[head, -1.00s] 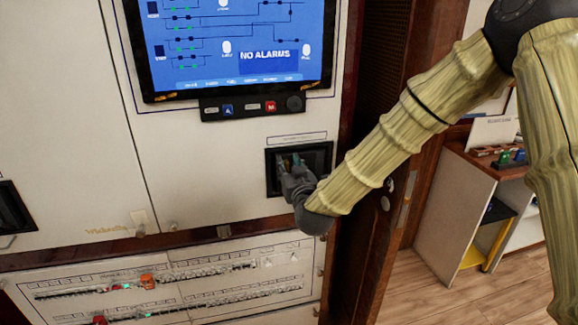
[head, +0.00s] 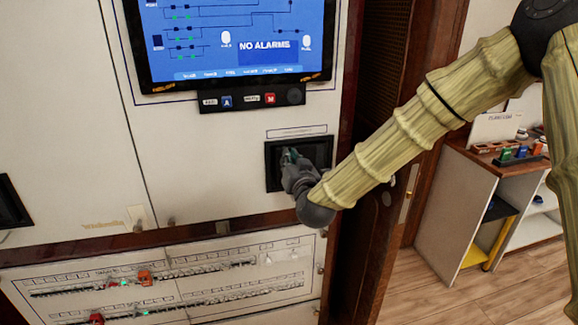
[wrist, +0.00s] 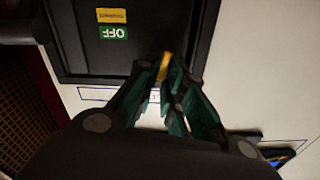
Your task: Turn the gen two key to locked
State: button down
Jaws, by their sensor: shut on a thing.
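The dark recessed panel (head: 318,153) is set in the white cabinet, below the screen. My gripper (head: 290,156) reaches into its left part. In the wrist view my gripper (wrist: 162,84) has its green-padded fingers closed on a small yellow piece, which appears to be the key (wrist: 164,66). The fingers hide most of it, so I cannot read its turn angle. A green OFF label (wrist: 113,33) and a yellow label (wrist: 111,15) show upside down on the panel. The gen two name is not readable.
A screen (head: 240,40) reading NO ALARMS hangs above, with a button strip (head: 252,98) under it. Breaker rows (head: 150,285) lie below. Another dark recess (head: 10,205) is at the left. A shelf unit (head: 490,190) stands at the right.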

jog(key=shift+w+d+f+m+b, duration=0.1)
jog(key=shift+d+f+m+b, duration=0.15)
jog(key=shift+m+b, duration=2.1)
jog(key=shift+d+f+m+b, duration=0.1)
jog(key=shift+f+m+b, duration=0.1)
jog(key=shift+m+b, duration=2.1)
jog(key=shift+w+d+f+m+b, duration=0.1)
jog(key=shift+d+f+m+b, duration=0.15)
jog(key=shift+m+b, duration=2.1)
jog(key=shift+m+p, duration=0.55)
jog(key=shift+m, duration=0.15)
jog(key=shift+a, duration=0.1)
jog(key=c, duration=1.5)
grip_release()
jog(key=shift+s, duration=0.15)
jog(key=v, duration=1.2)
